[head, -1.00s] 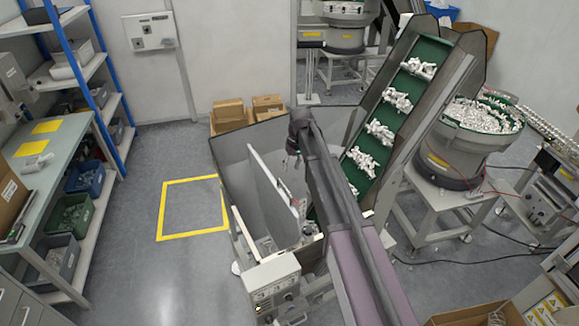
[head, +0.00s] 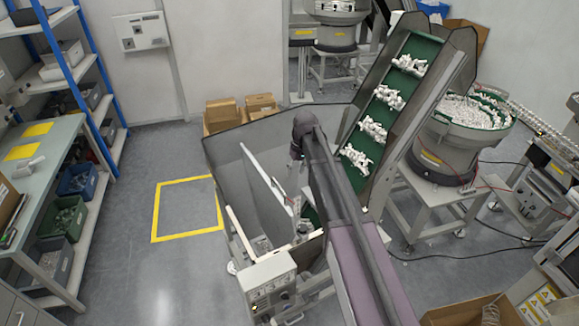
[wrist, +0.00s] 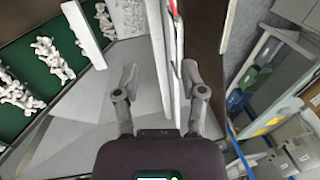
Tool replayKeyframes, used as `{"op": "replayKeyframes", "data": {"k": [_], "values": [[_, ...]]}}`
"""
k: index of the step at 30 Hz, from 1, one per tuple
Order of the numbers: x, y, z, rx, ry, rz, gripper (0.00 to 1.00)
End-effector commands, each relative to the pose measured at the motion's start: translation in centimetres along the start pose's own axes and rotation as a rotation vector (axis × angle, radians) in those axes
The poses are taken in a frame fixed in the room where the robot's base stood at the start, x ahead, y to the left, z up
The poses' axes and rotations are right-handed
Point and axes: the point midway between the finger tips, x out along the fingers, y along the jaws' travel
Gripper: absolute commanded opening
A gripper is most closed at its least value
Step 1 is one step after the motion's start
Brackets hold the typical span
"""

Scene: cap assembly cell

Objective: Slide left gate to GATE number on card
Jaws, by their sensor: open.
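A thin white upright panel (head: 264,178), likely the left gate, stands inside the grey hopper (head: 228,165) in the head view. In the wrist view the panel (wrist: 158,55) runs edge-on up the middle. My gripper (wrist: 162,80) is open, with one finger to each side of the panel's near end; I cannot tell whether they touch it. A small red mark (wrist: 173,8) shows at the panel's top. In the head view my arm hides most of the gripper. I cannot make out a GATE card or its number in either view.
A green cleated conveyor (head: 378,110) with white caps rises at the hopper's right. A control box (head: 268,280) stands at the hopper's near side. A bowl feeder (head: 455,130) is at right. Shelves and a bench (head: 45,160) stand at left. The yellow-marked floor square (head: 188,208) is clear.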

Motion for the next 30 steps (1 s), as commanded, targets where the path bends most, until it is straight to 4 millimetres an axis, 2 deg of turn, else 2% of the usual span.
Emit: {"op": "replayKeyframes", "data": {"k": [1,30], "values": [[0.8,0.3,0.9,0.009,0.001,0.004,0.54],[7.7,4.3,11.8,0.185,0.016,0.068,0.54]]}}
